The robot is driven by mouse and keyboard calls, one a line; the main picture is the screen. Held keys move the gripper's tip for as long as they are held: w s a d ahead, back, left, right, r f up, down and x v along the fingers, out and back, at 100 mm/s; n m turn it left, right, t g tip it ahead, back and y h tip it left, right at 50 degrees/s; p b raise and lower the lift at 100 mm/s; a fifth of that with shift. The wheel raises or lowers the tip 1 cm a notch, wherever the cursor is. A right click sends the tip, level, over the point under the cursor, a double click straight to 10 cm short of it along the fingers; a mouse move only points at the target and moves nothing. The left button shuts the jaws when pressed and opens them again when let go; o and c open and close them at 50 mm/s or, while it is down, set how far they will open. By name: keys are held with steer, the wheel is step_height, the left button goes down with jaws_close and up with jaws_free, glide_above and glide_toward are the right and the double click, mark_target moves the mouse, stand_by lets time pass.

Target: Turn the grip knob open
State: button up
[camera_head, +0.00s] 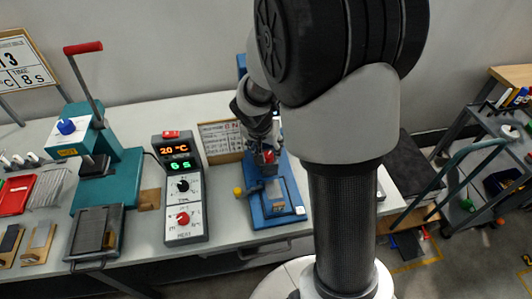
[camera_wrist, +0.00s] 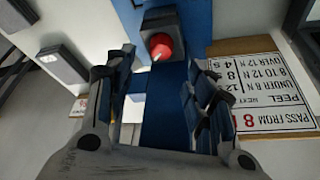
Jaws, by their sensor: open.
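A red knob (camera_wrist: 160,46) on a dark square block sits on the blue machine (camera_wrist: 175,110) in the wrist view. It is most likely the grip knob; a white mark shows on its face. My gripper (camera_wrist: 160,80) is open, with one finger on each side of the view and the knob ahead, between and beyond the tips. No contact shows. In the head view my gripper (camera_head: 264,146) is above the blue machine (camera_head: 278,212), by a small red part (camera_head: 268,157). My arm hides part of the machine there.
A printed sign (camera_wrist: 260,90) stands close beside my gripper. In the head view a grey control box (camera_head: 185,205) with a lit display and a teal press (camera_head: 105,165) with a red-handled lever stand to the left. A yellow knob (camera_head: 238,191) is on the machine's left side.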

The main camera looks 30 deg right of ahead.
mark_target(268, 154)
steer(key=b+x, duration=0.2)
steer(key=x, duration=0.5)
steer(key=shift+f, duration=0.15)
steer(key=shift+c, duration=0.5)
steer(key=c, duration=1)
